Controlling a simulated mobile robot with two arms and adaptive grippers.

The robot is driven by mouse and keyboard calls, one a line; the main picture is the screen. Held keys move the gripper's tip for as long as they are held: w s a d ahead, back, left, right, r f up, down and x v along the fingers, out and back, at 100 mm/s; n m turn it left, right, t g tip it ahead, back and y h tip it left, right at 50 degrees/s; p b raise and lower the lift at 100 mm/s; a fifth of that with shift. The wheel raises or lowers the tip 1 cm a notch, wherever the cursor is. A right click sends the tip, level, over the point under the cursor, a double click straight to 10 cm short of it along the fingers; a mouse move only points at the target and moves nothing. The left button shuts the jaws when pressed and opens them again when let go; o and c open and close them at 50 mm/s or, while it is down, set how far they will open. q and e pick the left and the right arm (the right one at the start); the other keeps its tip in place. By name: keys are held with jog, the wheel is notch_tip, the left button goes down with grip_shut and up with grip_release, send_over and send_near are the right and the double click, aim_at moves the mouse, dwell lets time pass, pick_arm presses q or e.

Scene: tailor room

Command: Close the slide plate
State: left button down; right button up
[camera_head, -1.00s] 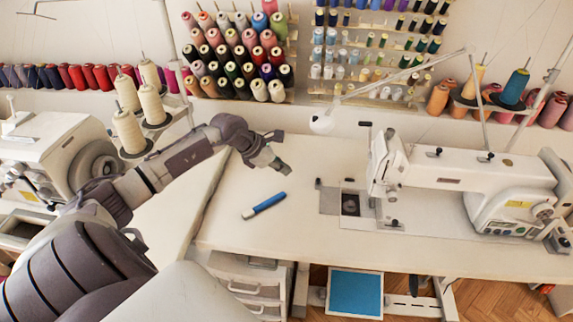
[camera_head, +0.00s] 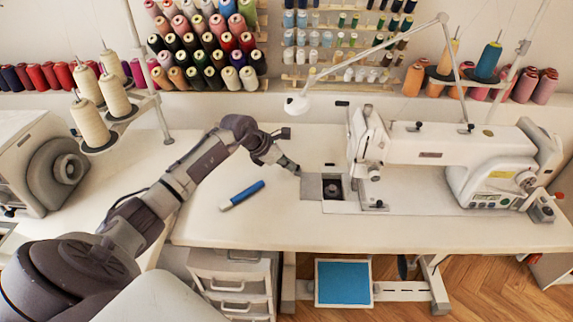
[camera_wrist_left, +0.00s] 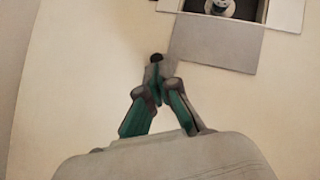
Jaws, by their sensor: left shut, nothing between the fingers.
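The slide plate (camera_head: 311,186) is a flat grey metal plate on the sewing machine bed. It lies to the left of the square dark opening (camera_head: 333,188), which is uncovered and shows the bobbin part inside. In the left wrist view, the slide plate (camera_wrist_left: 218,45) is ahead and right of the fingertips, with the opening beyond it. My left gripper (camera_head: 297,172) is shut and empty, low by the plate's left edge. My right gripper is not in view.
The white sewing machine (camera_head: 450,152) stands right of the opening, its needle head close by. A blue-handled tool (camera_head: 242,195) lies on the white table (camera_head: 400,233) left of the plate. A lamp arm (camera_head: 375,60) reaches overhead. Thread spools line the back.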

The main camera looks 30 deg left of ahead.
aim_at(308, 181)
pick_arm(q)
jog(key=w+d, duration=0.1)
jog(key=d, duration=0.1)
jog(key=w+d, duration=0.1)
jog(key=d, duration=0.1)
jog(key=w+d+b, duration=0.1)
jog(key=d, duration=0.1)
jog(key=shift+w, duration=0.35)
jog(key=shift+s+a, duration=0.1)
jog(key=shift+a, duration=0.05)
